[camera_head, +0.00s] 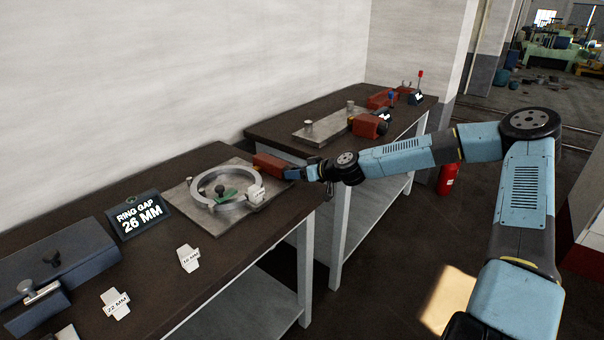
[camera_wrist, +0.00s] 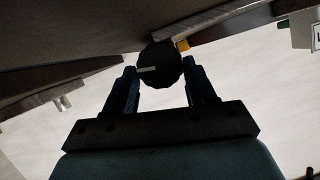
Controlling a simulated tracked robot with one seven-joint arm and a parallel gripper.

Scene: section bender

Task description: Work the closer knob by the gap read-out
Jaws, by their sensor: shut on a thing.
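My gripper (camera_wrist: 162,88) is shut on a round black knob (camera_wrist: 160,64) with a light mark on its face, seen in the wrist view. In the head view my gripper (camera_head: 306,172) is at the right end of the red closer (camera_head: 270,165), and the knob is hidden there. A metal ring (camera_head: 199,187) lies on a steel plate (camera_head: 215,228), with a green piece and a dark knob inside it. A white labelled block (camera_head: 256,193) sits at the ring's right side. The read-out (camera_head: 140,215) says RING GAP 26 MM.
White tags lie on the near bench, one marked 22 MM (camera_head: 115,303) and another marked 18 MM or similar (camera_head: 188,258). A blue-grey box with a clamp (camera_head: 60,262) stands at left. A second bench (camera_head: 290,128) behind holds a plate with pegs and red units.

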